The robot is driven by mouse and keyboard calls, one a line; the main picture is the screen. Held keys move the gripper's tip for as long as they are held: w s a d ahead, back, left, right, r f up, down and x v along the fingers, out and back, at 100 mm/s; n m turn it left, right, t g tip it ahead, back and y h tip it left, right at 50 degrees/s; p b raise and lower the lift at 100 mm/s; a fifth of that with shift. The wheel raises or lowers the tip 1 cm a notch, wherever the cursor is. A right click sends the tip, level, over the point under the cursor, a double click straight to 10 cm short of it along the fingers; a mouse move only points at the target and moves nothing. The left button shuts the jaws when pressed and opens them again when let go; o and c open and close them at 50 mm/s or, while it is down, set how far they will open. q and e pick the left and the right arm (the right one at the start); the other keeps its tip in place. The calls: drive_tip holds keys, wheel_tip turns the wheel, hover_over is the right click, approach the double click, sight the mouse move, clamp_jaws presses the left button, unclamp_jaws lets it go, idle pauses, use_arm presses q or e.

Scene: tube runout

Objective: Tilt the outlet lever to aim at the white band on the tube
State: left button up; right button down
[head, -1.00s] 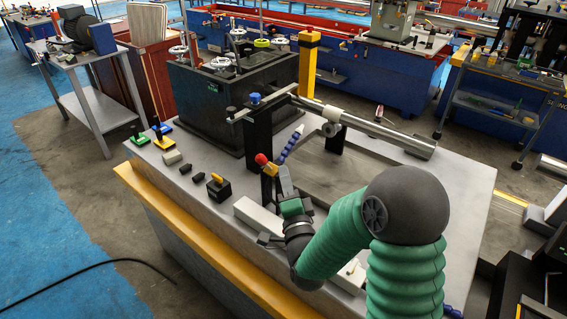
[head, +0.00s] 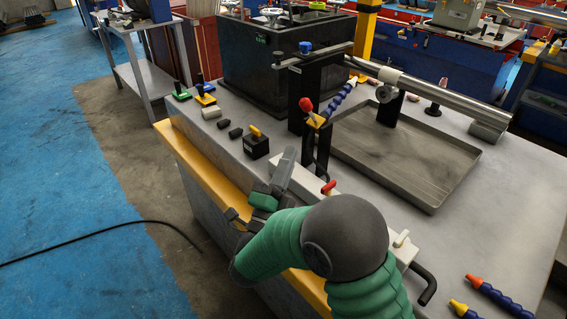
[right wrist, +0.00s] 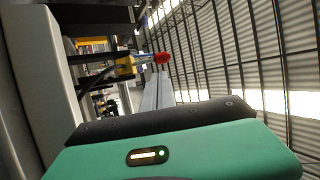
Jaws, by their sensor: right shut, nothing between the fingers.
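The outlet lever has a red knob (head: 306,104) and a yellow block (head: 316,119) on a black stand. A blue segmented hose (head: 337,104) slants from it up and right towards the steel tube (head: 435,98). The tube lies above a tray, with a white band (head: 388,76) around its left part. My right gripper (head: 287,160) is shut and empty, in front of and below the lever, apart from it. In the right wrist view the red knob (right wrist: 162,58) shows beyond the fingertips. My left gripper is out of view.
A grey tray (head: 440,165) lies under the tube. A small black box with a yellow switch (head: 256,143) and a pale box with a red handle (head: 328,187) sit near my right gripper. Loose blue hoses (head: 497,294) lie at the front right. A yellow rail (head: 205,165) edges the bench.

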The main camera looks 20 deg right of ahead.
sight(308, 108)
drive_tip(key=shift+x, duration=4.85)
drive_tip(key=r+p, duration=0.1)
drive_tip(key=r+m+g+y+p, duration=0.1)
drive_tip(key=shift+w+d+r+g+p, duration=0.15)
drive_tip(key=shift+w+d+g+p, duration=0.05)
drive_tip(key=shift+w+g+p, duration=0.1)
drive_tip(key=shift+d+r+m+g+p, duration=0.2)
drive_tip(key=shift+d+m+g+p, duration=0.05)
drive_tip(key=shift+m+g+p, duration=0.1)
drive_tip(key=shift+f, duration=0.15)
drive_tip(key=shift+w+d+f, duration=0.1)
drive_tip(key=shift+d+f, duration=0.05)
drive_tip(key=shift+f, duration=0.1)
